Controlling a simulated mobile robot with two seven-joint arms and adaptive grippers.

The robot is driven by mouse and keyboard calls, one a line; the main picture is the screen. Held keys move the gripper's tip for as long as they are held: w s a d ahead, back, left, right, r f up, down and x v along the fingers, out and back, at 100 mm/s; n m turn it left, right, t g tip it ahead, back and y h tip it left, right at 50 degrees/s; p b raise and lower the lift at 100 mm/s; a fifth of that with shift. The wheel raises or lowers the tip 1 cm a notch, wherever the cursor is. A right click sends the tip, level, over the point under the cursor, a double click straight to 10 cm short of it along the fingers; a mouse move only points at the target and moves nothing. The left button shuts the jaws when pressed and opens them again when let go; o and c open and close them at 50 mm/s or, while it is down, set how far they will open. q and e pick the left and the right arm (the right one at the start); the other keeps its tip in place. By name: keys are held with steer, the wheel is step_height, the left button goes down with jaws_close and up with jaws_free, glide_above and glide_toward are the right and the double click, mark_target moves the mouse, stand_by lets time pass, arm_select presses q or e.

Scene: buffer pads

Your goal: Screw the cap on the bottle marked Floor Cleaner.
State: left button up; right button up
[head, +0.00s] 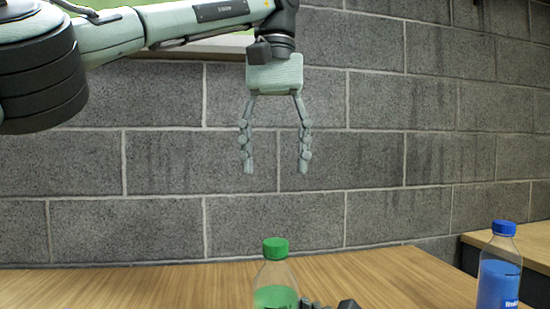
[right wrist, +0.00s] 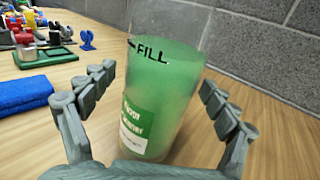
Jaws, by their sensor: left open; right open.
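The clear bottle of green liquid (head: 275,296) stands upright at the table's front in the head view, its lower part cut off. A green cap (head: 275,248) sits on its top; I cannot tell how tight it is. The bottle (right wrist: 165,75) also fills the middle of the right wrist view, with a FILL mark and a partly readable green and white label. My left gripper (head: 275,170) is open and empty, pointing down well above the cap. My right gripper (right wrist: 158,82) is open, its fingers on either side of the bottle; contact is unclear.
A blue-capped bottle of blue liquid (head: 498,280) stands at the right of the head view. The right wrist view shows a folded blue cloth (right wrist: 24,95), a green tray (right wrist: 46,60) and several small coloured items at left. A grey block wall (head: 400,150) stands behind the table.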

steer(key=v, duration=1.2)
stand_by(0.3)
